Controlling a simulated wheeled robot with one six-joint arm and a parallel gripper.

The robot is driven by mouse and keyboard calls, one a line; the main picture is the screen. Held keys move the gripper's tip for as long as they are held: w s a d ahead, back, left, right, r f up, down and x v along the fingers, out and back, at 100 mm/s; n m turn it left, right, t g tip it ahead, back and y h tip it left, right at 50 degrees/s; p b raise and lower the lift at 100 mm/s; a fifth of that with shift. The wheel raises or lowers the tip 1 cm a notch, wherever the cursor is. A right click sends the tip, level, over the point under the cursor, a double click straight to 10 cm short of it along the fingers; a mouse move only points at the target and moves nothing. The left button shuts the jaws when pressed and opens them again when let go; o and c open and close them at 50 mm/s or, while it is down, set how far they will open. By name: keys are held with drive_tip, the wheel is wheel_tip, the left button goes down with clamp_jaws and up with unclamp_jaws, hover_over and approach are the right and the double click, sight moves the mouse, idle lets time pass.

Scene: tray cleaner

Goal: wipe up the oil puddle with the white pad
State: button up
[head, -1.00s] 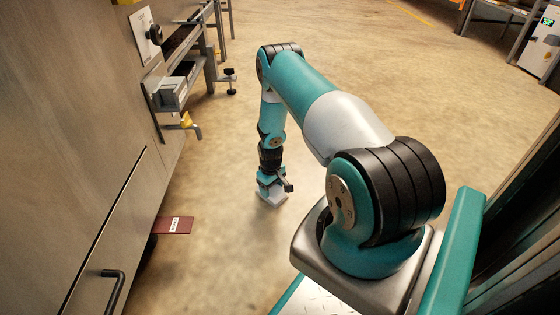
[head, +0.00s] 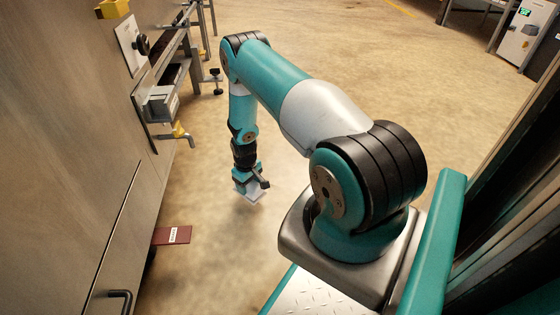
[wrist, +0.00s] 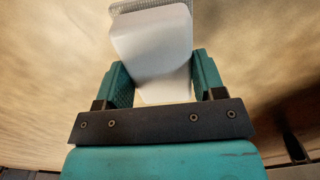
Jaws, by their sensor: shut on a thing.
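My gripper (head: 247,184) points down at the end of my arm, low over the floor left of the middle in the head view. It is shut on the white pad (head: 256,196), a pale block below the fingers. In the wrist view the pad (wrist: 155,45) sits between the two teal fingers, with a grey textured strip along its far edge. The pad is close to the floor, but I cannot tell whether it touches. I cannot make out the oil puddle clearly; the floor shows only faint brown mottling.
A large metal machine (head: 60,170) fills the left side, with a yellow-handled tap (head: 180,131) projecting from it. A dark red plate (head: 172,235) juts out low at its base. A grey cabinet (head: 530,40) stands far right. The floor (head: 350,65) beyond my arm is open.

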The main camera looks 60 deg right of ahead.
drive_tip(key=shift+r+p, duration=1.5)
drive_tip(key=shift+r, duration=0.6)
